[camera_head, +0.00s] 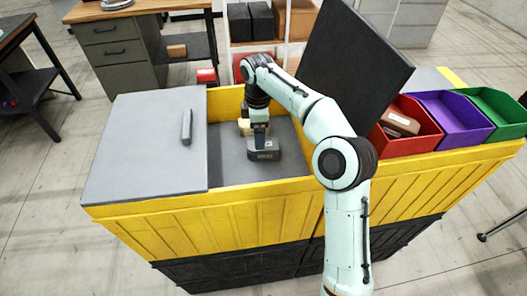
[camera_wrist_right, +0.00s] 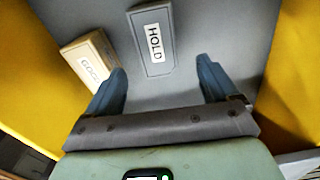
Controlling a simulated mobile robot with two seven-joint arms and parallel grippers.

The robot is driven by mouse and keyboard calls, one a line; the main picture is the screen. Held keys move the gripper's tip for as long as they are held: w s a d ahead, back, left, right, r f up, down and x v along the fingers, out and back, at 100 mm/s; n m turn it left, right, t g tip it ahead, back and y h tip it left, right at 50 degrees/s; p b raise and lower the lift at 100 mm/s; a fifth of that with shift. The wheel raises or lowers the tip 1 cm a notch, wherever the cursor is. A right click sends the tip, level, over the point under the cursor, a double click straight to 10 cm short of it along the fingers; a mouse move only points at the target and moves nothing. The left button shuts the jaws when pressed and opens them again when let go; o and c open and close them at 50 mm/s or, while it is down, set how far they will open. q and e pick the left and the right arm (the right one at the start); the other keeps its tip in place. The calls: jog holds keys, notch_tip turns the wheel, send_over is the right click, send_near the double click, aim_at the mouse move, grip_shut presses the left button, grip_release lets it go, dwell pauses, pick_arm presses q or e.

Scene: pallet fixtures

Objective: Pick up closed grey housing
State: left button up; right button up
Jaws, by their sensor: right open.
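The grey housing (camera_wrist_right: 142,60), a closed block with a white HOLD label, lies on the grey floor of the yellow crate (camera_head: 165,222). In the head view the grey housing (camera_head: 265,155) sits just below my gripper. My right gripper (camera_wrist_right: 161,66) is open, its two blue-grey fingers pointing down towards the housing. In the wrist view the housing's near end appears between the fingertips, with gaps on both sides; I cannot tell the remaining height. In the head view the right gripper (camera_head: 258,130) partly hides the objects below it. My left gripper is not in view.
A tan block (camera_wrist_right: 88,60) with a white label lies left of the housing, close to the left finger. A grey lid (camera_head: 145,140) covers the crate's left part. A dark panel (camera_head: 355,65) stands tilted behind my arm. Red (camera_head: 425,143), purple (camera_head: 470,128) and green bins stand right.

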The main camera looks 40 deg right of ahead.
notch_tip(320, 180, down, 8)
jog(key=shift+w+d+b, duration=0.1)
jog(key=shift+b, duration=0.7)
jog(key=c, duration=1.2)
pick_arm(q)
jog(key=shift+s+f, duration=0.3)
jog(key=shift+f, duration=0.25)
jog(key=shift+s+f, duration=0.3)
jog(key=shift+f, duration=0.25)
pick_arm(e)
jog(key=shift+o, duration=0.2)
jog(key=shift+r, duration=0.1)
jog(key=shift+r, duration=0.1)
notch_tip(320, 180, up, 9)
jog(key=p, duration=0.2)
jog(key=shift+w+r+p, duration=0.1)
jog(key=shift+r+p, duration=0.1)
jog(key=shift+p, duration=0.15)
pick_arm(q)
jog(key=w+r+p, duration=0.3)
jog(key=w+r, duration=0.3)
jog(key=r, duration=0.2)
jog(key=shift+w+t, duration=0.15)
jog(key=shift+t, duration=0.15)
pick_arm(e)
notch_tip(320, 180, up, 10)
jog(key=shift+r, duration=0.15)
